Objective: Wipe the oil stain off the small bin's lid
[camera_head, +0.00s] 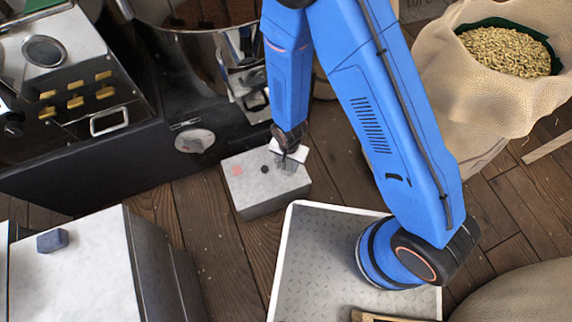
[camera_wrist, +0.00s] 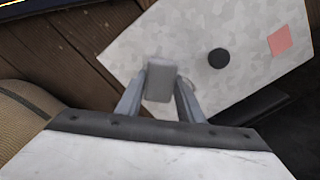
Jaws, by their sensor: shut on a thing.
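The small bin (camera_head: 265,200) is a pale grey box on the wooden floor, and its mottled lid (camera_wrist: 245,25) fills the upper wrist view. On the lid are a pink square (camera_head: 237,170) and a dark round spot (camera_head: 265,169); both also show in the wrist view, the square (camera_wrist: 280,39) right of the spot (camera_wrist: 218,58). I cannot tell whether the spot is a stain or a knob. My gripper (camera_head: 286,162) is over the lid's right part, shut on a small grey block (camera_wrist: 160,80). A faint greyish patch (camera_wrist: 186,86) shows beside the right finger.
A black roasting machine (camera_head: 110,150) stands behind and left of the bin. A white-rimmed metal tray (camera_head: 310,260) is in front. A white cabinet (camera_head: 80,280) with a blue block (camera_head: 52,241) is at left. A bean sack (camera_head: 470,90) stands at right. Some floor between is clear.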

